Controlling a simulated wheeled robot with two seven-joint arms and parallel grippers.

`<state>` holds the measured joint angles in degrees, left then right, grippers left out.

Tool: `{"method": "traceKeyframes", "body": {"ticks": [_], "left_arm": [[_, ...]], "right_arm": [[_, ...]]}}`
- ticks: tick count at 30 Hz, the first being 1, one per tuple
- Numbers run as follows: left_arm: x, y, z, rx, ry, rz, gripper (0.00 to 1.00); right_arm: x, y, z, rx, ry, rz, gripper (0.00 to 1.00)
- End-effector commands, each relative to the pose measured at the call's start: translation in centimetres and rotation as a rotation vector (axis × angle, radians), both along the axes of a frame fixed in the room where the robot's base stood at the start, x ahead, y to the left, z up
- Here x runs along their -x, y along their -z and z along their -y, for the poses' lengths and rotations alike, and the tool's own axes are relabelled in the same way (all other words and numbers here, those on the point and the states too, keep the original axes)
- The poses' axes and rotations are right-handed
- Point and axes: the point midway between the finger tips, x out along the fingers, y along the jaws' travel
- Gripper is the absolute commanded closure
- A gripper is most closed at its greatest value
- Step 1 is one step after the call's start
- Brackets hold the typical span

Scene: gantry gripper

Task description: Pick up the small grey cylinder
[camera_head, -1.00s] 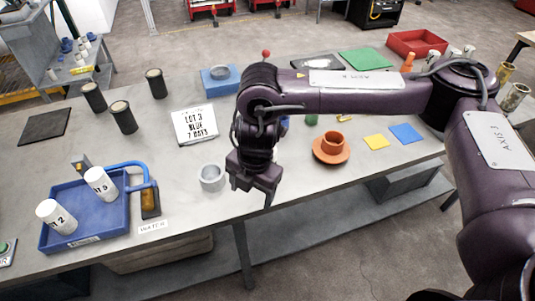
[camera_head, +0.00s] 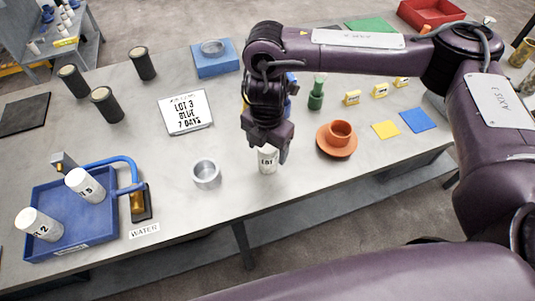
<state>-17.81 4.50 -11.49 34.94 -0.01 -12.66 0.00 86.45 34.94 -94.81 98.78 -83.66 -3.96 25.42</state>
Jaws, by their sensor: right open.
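A small grey cylinder (camera_head: 206,181), open at the top like a cup, stands upright on the grey table, left of my right gripper. My right gripper (camera_head: 267,152) points down, open, with a gap between it and the grey cylinder. Another grey round piece (camera_head: 212,46) sits in a blue block (camera_head: 218,67) at the back. My left gripper is not in view.
A blue tray (camera_head: 98,232) with two white cylinders and a blue tap (camera_head: 120,162) stand at left. A sign (camera_head: 186,112) and several black cylinders are behind. An orange cup on a saucer (camera_head: 337,150) is at right. The table's front edge is close.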

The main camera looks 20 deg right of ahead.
Motion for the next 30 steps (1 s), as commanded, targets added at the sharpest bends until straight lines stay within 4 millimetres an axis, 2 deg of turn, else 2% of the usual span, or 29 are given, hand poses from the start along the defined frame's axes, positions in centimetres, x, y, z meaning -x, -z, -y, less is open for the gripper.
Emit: {"method": "traceKeyframes", "body": {"ticks": [7, 11, 17, 30], "left_arm": [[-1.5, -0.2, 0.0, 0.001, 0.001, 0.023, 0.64], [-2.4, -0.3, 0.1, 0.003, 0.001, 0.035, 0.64], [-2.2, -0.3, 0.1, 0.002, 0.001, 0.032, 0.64], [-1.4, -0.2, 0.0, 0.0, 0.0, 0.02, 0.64]], "right_arm": [[-0.2, 3.3, 0.2, 0.0, 0.001, -0.004, 0.29], [-0.3, 3.8, 0.2, 0.0, -0.001, -0.001, 0.29], [-0.3, 3.9, 0.2, 0.0, -0.001, 0.0, 0.29], [-0.3, 3.8, 0.2, 0.001, -0.001, -0.001, 0.86]]}}
